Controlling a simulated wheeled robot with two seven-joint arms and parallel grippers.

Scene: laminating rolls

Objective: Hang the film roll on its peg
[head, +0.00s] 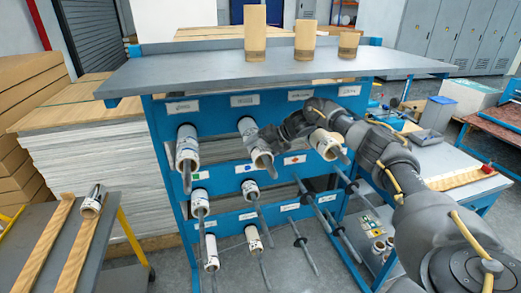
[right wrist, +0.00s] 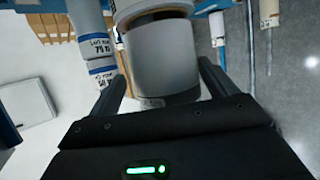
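A white film roll (head: 253,143) with a brown core sits at the middle of the rack's top row, around or in line with a peg whose end shows at its mouth. My right gripper (head: 268,135) is at the right side of this roll. In the right wrist view the roll (right wrist: 160,60) lies between the two fingers of the gripper (right wrist: 163,82), close to both; whether they press on it cannot be told. My left gripper is not in view.
The blue rack (head: 160,140) holds other rolls at top left (head: 187,148) and top right (head: 326,144), with more below. Several bare pegs (head: 305,240) stick out at lower right. Brown cores (head: 255,35) stand on the grey top shelf (head: 200,72).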

